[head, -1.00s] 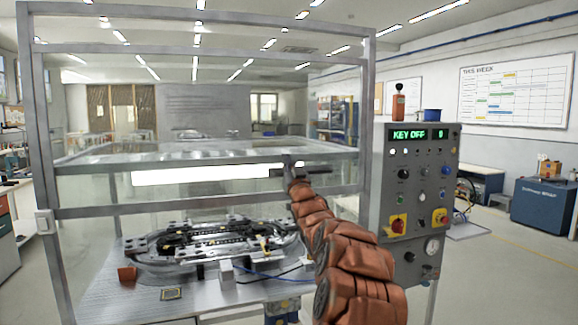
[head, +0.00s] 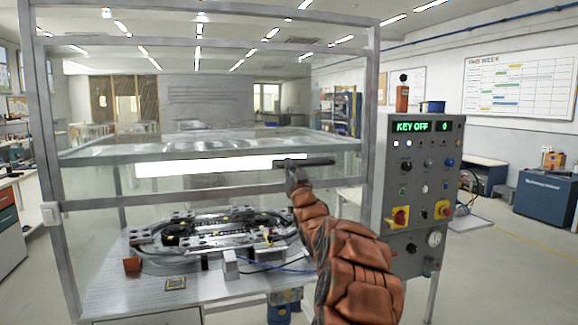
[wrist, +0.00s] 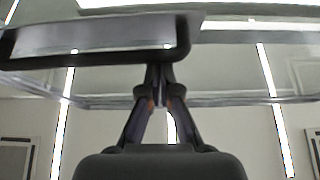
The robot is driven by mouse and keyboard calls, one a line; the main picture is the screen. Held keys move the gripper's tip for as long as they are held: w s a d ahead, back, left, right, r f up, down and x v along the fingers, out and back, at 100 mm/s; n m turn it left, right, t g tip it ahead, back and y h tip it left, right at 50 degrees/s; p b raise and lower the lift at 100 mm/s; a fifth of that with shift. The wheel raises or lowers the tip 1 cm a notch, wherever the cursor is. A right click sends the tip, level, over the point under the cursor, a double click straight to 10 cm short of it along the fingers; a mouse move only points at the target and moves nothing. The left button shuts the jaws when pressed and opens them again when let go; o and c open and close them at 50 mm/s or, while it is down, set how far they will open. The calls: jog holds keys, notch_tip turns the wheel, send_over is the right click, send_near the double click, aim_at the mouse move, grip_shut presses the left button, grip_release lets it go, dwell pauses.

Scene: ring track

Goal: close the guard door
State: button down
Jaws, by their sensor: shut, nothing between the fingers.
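The guard door is a clear panel in a grey metal frame (head: 100,157) at the front of the machine enclosure. It looks tilted, with open space below its frame. Its dark bar handle (head: 318,161) is at the right of the door; in the wrist view the handle (wrist: 60,62) spans the upper left. My gripper (head: 291,172) is shut and empty, with its tips at the handle. In the wrist view my fingertips (wrist: 160,78) meet just below the handle's right end. I cannot tell if they touch it.
Inside the enclosure a ring track (head: 215,235) stands on the grey table (head: 110,295). A control panel (head: 420,175) reading KEY OFF is at the right. The enclosure's front crossbar (head: 110,201) runs below the door. Open floor lies further right.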

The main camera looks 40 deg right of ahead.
notch_tip(320, 180, down, 38)
jog(key=b, duration=1.5)
jog(key=shift+r, duration=0.15)
notch_tip(320, 180, up, 4)
jog(key=s, duration=0.1)
jog(key=v, duration=0.9)
jog(key=shift+s+a, duration=0.3)
jog(key=shift+w, duration=0.1)
